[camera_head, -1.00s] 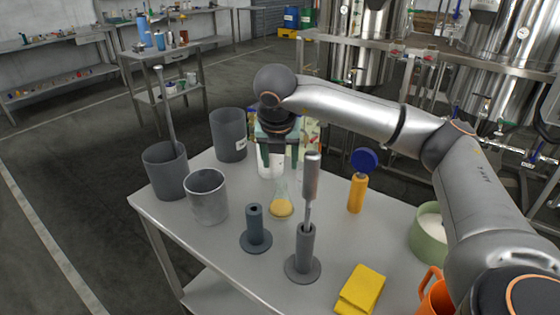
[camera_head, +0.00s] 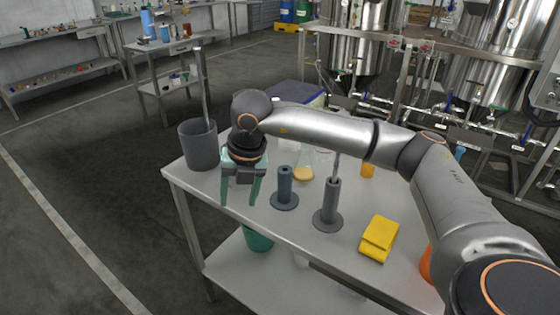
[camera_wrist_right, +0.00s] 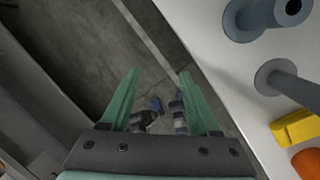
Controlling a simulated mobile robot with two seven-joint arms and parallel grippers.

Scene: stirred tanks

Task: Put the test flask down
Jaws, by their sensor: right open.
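The test flask (camera_head: 303,173), a clear conical flask with yellow liquid at its bottom, stands upright on the steel table (camera_head: 300,240); my arm hides part of its top. My right gripper (camera_head: 240,203) is open and empty, pointing down at the table's front left edge, left of the flask and apart from it. My left gripper is not in view.
Right of the gripper stand a grey-blue holder (camera_head: 285,190) and a grey holder with a rod (camera_head: 328,212). A yellow cloth (camera_head: 380,238) lies front right. A tall grey container (camera_head: 198,152) stands at the left corner. A green bin (camera_head: 257,238) is below the tabletop.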

